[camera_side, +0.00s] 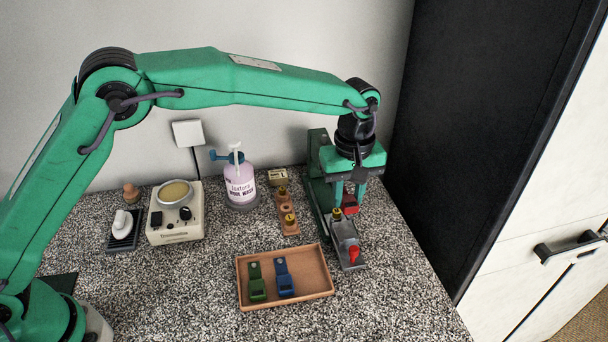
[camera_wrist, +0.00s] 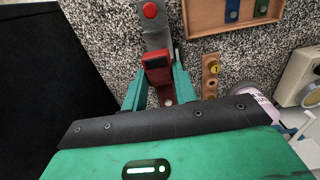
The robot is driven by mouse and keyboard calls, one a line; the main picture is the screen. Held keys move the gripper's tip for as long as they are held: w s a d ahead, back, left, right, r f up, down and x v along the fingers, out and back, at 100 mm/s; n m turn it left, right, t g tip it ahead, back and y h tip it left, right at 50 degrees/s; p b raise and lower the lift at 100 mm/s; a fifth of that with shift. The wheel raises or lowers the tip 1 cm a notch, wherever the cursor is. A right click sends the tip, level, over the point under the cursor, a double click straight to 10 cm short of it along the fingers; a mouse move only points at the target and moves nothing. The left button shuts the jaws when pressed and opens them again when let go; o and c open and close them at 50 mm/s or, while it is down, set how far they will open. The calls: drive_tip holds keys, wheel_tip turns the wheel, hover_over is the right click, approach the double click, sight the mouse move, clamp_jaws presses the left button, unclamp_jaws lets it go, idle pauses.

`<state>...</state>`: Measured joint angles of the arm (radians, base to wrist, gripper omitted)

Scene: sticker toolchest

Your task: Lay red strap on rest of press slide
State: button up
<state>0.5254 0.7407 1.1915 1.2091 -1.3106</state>
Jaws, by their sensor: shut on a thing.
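My gripper (camera_side: 348,196) points down at the green press (camera_side: 317,160) on the right of the counter. It is shut on the red strap (camera_side: 351,204). In the wrist view the red strap (camera_wrist: 157,70) sits between the two teal fingers of my gripper (camera_wrist: 159,82). The grey press slide (camera_side: 344,236) with a red knob (camera_side: 354,253) extends toward the front of the press. In the wrist view the slide (camera_wrist: 153,38) lies just beyond the strap. I cannot tell whether the strap touches the slide or its rest; my fingers partly hide that spot.
A tan tray (camera_side: 309,296) with a green strap (camera_side: 256,281) and a blue strap (camera_side: 284,277) lies in front. A wooden peg block (camera_side: 286,208) and a wool wash bottle (camera_side: 240,183) stand left of the press. A cream warmer (camera_side: 174,225) is farther left. A dark cabinet (camera_side: 465,130) is right.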

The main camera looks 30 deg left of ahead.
sight(344, 228)
drive_tip(key=shift+f, duration=0.3)
idle(0.4)
drive_tip(key=shift+f, duration=2.9)
drive_tip(key=shift+f, duration=0.3)
drive_tip(key=o, duration=1)
drive_tip(key=shift+o, duration=0.2)
drive_tip(key=shift+r, duration=0.1)
drive_tip(key=shift+r, duration=3.8)
drive_tip(key=shift+a, duration=0.1)
